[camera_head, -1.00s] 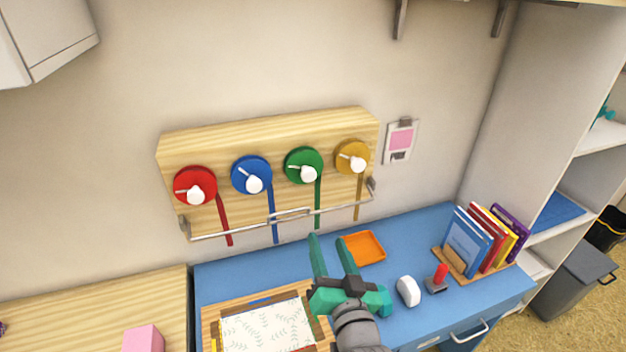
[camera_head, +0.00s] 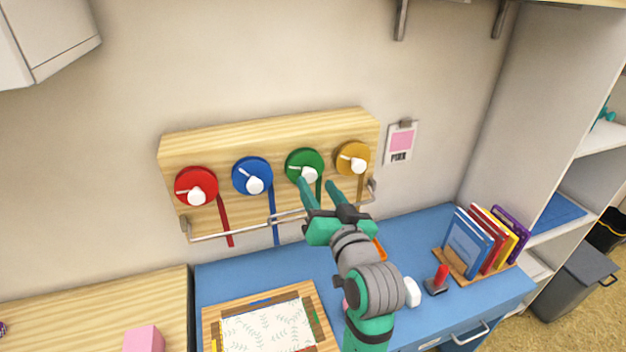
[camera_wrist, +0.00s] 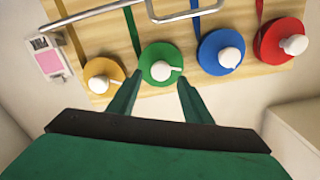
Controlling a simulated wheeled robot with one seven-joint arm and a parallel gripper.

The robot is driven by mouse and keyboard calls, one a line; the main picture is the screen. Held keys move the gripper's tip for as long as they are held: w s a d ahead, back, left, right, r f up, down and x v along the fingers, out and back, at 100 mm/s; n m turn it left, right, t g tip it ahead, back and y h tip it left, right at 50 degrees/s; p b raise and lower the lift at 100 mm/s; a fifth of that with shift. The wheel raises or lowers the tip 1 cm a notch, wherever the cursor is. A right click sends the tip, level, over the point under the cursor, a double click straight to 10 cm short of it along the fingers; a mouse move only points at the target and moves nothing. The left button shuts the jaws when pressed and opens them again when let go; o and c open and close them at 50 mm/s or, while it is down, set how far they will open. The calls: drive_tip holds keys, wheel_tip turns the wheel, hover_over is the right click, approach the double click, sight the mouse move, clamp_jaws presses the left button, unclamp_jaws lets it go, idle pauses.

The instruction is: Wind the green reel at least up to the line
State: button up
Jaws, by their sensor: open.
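The green reel (camera_head: 304,164) is mounted on a wooden wall board (camera_head: 300,128), between the blue reel (camera_head: 252,174) and the yellow reel (camera_head: 352,157). It has a white knob (camera_head: 309,174) and a green ribbon hanging down, partly hidden behind my gripper. My gripper (camera_head: 318,184) is open, its fingertips just in front of and below the green reel. In the wrist view the green reel (camera_wrist: 160,54) lies ahead of my two fingers, its white knob (camera_wrist: 161,71) between their lines. I cannot tell whether a finger touches the knob.
The red reel (camera_head: 195,187) is at the board's left end. A metal rail (camera_head: 215,232) runs across the ribbons below the reels. The blue desk (camera_head: 420,235) below holds a framed leaf-pattern sheet (camera_head: 265,328), a white mouse (camera_head: 412,292) and upright books (camera_head: 485,240).

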sight(311, 177)
drive_tip(key=shift+x, duration=1.95)
drive_tip(key=shift+c, duration=0.3)
drive_tip(key=c, duration=1)
drive_tip(key=shift+o, duration=0.3)
